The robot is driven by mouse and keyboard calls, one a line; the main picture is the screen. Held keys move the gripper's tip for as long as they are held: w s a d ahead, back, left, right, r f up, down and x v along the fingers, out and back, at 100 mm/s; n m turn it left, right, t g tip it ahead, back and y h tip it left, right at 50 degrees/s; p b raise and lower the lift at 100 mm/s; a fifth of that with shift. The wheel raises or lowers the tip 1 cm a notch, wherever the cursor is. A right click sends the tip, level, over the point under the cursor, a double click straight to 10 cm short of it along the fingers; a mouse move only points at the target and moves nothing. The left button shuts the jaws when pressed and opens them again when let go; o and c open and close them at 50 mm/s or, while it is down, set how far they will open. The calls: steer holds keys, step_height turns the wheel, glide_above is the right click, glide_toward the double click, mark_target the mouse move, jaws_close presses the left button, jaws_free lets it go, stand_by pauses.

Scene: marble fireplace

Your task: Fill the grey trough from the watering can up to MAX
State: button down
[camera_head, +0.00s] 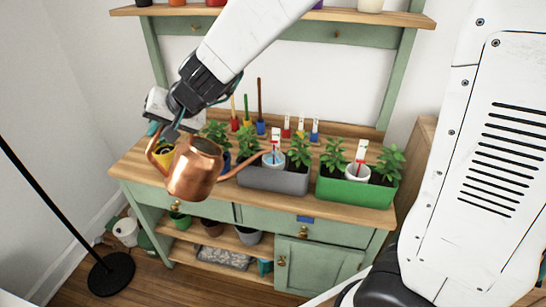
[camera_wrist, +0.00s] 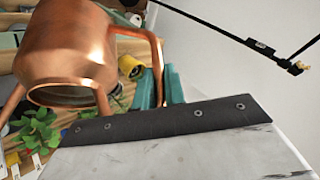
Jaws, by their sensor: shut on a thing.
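My gripper (camera_head: 174,130) is shut on the handle of the copper watering can (camera_head: 194,172). The can hangs in front of the bench's left part, its spout reaching right toward the grey trough (camera_head: 274,181). The spout tip seems close to the white cup (camera_head: 273,160) in that trough; contact or flow cannot be made out. The cup shows blue inside and a white tag with a red mark stands in it; a MAX mark is not legible. In the wrist view the can (camera_wrist: 62,45) fills the upper left, and the teal fingers (camera_wrist: 160,88) are at its handle.
A green trough (camera_head: 355,194) with plants and a white cup stands right of the grey one. Small coloured pots with tools and tags stand behind. A yellow pot (camera_wrist: 131,67) is near the can. A black lamp stand (camera_head: 111,273) is at the left.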

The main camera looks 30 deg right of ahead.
steer(key=shift+r+h, duration=0.15)
steer(key=shift+h, duration=0.15)
steer(key=shift+r+n+h, duration=0.15)
steer(key=shift+n+h, duration=0.15)
steer(key=shift+h, duration=0.1)
steer(key=shift+r+h, duration=0.2)
steer(key=shift+h, duration=0.6)
steer(key=shift+a+r+n+h, duration=0.1)
steer(key=shift+r+n+h, duration=0.05)
steer(key=shift+n+h, duration=0.25)
steer(key=shift+r+h, duration=0.2)
steer(key=shift+h, duration=0.6)
